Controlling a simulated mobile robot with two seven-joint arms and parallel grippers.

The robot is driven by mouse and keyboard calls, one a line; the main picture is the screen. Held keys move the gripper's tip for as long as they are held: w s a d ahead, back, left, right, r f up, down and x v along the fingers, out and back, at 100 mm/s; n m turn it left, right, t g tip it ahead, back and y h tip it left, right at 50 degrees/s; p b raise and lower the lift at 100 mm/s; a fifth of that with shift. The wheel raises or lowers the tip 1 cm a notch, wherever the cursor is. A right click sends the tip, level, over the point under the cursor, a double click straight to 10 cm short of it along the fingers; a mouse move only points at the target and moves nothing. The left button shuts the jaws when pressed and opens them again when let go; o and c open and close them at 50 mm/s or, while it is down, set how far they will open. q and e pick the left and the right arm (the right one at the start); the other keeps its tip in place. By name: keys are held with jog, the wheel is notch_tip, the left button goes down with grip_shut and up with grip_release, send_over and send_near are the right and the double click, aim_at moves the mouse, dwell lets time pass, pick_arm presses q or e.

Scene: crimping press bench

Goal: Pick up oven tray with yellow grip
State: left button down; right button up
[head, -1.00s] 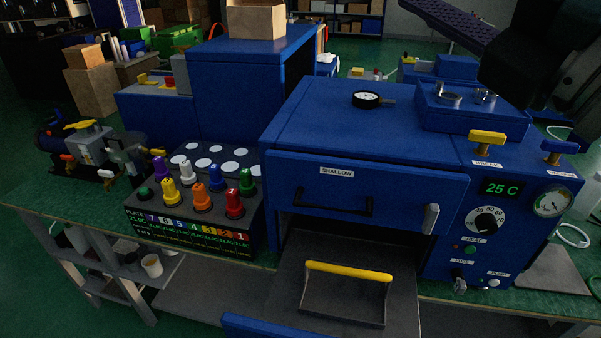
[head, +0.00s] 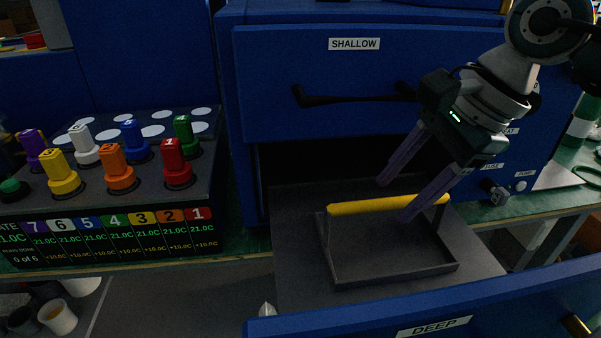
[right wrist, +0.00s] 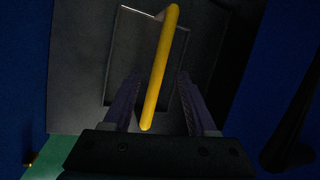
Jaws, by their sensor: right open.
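In the right wrist view the yellow grip (right wrist: 161,70) runs lengthwise between the two open fingers (right wrist: 158,90); no contact is visible. My left gripper is not in view.
A black plate with coloured numbered knobs (head: 120,170) stands to the left on the green bench.

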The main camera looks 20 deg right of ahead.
aim_at(372, 239)
jog(key=x, duration=0.6)
jog(key=shift+s+a+f, duration=0.1)
jog(key=shift+f, duration=0.05)
grip_shut()
dwell(1.3)
